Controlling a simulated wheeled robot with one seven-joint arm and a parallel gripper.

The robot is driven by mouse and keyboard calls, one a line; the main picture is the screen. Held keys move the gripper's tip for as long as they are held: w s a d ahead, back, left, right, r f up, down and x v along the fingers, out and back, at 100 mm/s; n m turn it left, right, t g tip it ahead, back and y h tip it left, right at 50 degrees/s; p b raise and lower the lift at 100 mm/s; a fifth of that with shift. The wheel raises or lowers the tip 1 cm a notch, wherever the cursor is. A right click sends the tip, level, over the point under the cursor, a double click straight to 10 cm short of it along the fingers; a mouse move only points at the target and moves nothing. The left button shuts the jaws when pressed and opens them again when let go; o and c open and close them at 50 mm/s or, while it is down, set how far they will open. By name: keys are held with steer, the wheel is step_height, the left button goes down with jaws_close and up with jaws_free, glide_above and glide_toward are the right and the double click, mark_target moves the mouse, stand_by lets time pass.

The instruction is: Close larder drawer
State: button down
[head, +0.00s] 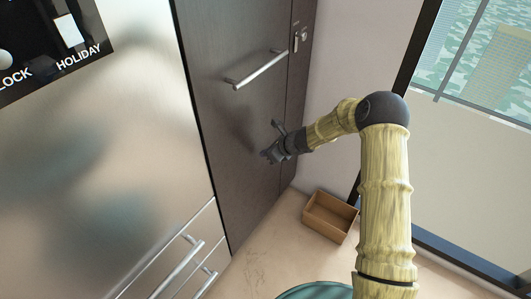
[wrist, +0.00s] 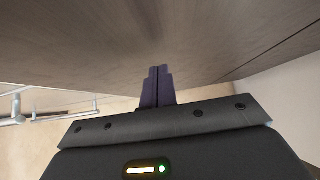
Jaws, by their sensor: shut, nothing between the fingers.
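The larder drawer's tall dark wood front (head: 235,130) stands beside the steel appliance in the head view, with a metal bar handle (head: 260,70) across its upper part. I cannot tell how far the drawer is out. My gripper (head: 267,154) is at the front, below the handle and toward its right side. In the wrist view the fingers (wrist: 158,70) are together and empty. Their tips are close to a broad brown wood surface (wrist: 160,35); I cannot tell whether they touch it. The drawer's inside is hidden.
A steel appliance (head: 90,160) with lower drawer handles (head: 178,265) stands to the left. A small brown open box (head: 330,216) is on the floor by the wall, near a teal round object (head: 312,292). A dark-framed window (head: 490,60) is at the right.

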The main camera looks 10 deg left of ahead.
steer(key=d+f+v, duration=0.1)
steer(key=v, duration=1)
steer(key=shift+s+d+p, duration=0.3)
steer(key=shift+d+p, duration=0.1)
steer(key=shift+p, duration=0.05)
steer(key=shift+w, duration=0.15)
steer(key=s+d+r+n+g+h, duration=0.1)
steer(key=s+d+r+n+h, duration=0.3)
steer(key=s+n, duration=0.45)
steer(key=s+d+r+n+h, duration=0.1)
steer(key=s+d+r+n, duration=0.2)
steer(key=s+d+n, duration=0.5)
steer(key=s+d+r+n+g+h, duration=0.1)
steer(key=s+d+r+n+h, duration=0.15)
steer(key=s+n, duration=0.65)
step_height(320, 180, up, 18)
steer(key=s+m+p, duration=0.1)
steer(key=m+p, duration=0.1)
steer(key=p, duration=1.5)
steer(key=shift+s+a+f, duration=0.2)
steer(key=shift+s+a, duration=0.1)
steer(key=shift+a, duration=0.1)
